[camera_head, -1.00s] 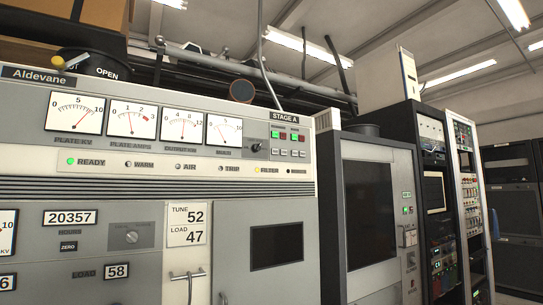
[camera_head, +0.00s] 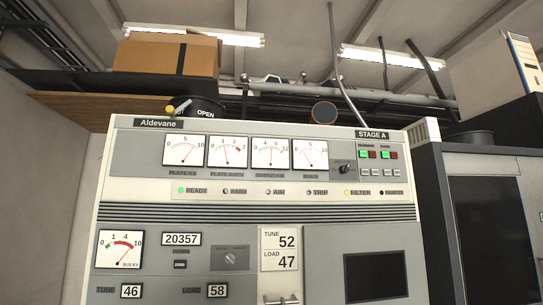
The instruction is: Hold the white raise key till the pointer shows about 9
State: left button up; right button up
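The Aldevane cabinet (camera_head: 255,212) fills the middle of the view. Its upper panel carries a row of white meters: plate kV (camera_head: 184,151), plate amps (camera_head: 229,152), a third meter (camera_head: 272,152) and a fourth meter (camera_head: 311,153). A bus kV meter (camera_head: 120,250) with green and red marks sits lower left. Exact pointer readings are too fine to tell. Under the STAGE A label, small white keys (camera_head: 377,172) lie below green and red buttons (camera_head: 372,154); their lettering is too small to read, so I cannot tell which is the raise key. Neither gripper is in view.
A black knob (camera_head: 345,169) sits left of the keys. Green READY (camera_head: 181,190) and yellow FILTER (camera_head: 347,193) lamps are lit. A cardboard box (camera_head: 150,55) rests above at the left. A dark-fronted rack (camera_head: 490,230) stands close at the right.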

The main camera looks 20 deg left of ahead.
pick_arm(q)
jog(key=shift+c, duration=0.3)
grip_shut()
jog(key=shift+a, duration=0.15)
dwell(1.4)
